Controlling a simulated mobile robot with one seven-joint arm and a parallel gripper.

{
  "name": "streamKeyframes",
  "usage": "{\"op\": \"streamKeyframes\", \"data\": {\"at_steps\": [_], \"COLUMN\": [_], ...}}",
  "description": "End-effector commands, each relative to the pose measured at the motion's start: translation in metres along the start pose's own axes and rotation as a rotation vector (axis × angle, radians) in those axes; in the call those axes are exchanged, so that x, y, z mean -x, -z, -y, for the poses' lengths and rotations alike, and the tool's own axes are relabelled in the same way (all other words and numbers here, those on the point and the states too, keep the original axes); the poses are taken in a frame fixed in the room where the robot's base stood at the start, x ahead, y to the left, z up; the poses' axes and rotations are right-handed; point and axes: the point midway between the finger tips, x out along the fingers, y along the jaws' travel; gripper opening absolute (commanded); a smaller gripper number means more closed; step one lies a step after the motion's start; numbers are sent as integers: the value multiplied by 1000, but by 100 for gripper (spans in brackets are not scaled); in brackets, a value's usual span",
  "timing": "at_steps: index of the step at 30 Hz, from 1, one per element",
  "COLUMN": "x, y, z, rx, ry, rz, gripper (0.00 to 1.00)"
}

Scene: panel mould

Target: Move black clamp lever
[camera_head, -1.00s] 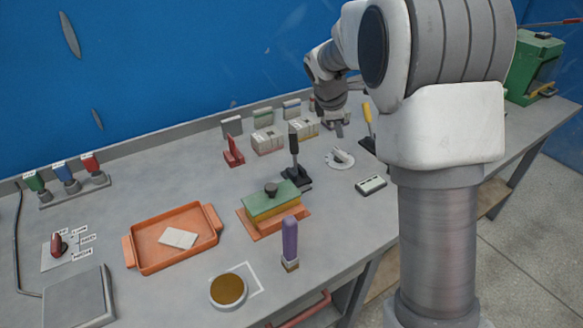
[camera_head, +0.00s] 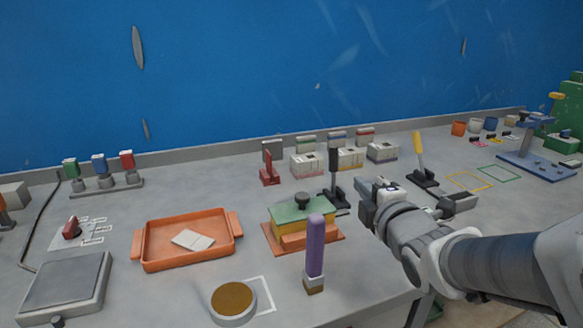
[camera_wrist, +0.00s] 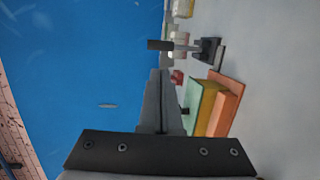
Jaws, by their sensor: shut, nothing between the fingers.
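The black clamp lever (camera_head: 334,172) stands upright on its dark base, behind the green and yellow mould block (camera_head: 303,212). In the wrist view the lever (camera_wrist: 160,45) lies sideways across the picture, beyond the fingertips, with its base to the right. My gripper (camera_head: 367,189) is to the right of the lever in the head view, shut and empty, and apart from it. In the wrist view my gripper (camera_wrist: 159,73) shows its fingers together, pointing towards the lever.
A purple-handled tool (camera_head: 315,248) stands in front of the mould block. A red clamp (camera_head: 269,166) and a yellow-handled lever (camera_head: 418,150) stand on either side. An orange tray (camera_head: 190,257) is at left. Labelled boxes (camera_head: 306,165) line the back. Bench between tray and red clamp is clear.

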Motion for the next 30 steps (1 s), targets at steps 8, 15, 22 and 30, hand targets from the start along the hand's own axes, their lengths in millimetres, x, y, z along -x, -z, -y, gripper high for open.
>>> {"op": "streamKeyframes", "data": {"at_steps": [8, 15, 22, 30], "x": [-12, -25, -42, -81], "y": [0, 0, 0, 0], "z": [-4, -4, -3, 2], "rx": [-2, 0, -1, 1], "ry": [8, 7, 8, 4], "rz": [-3, 1, 0, 1], "gripper": [0, 0, 0, 0]}}
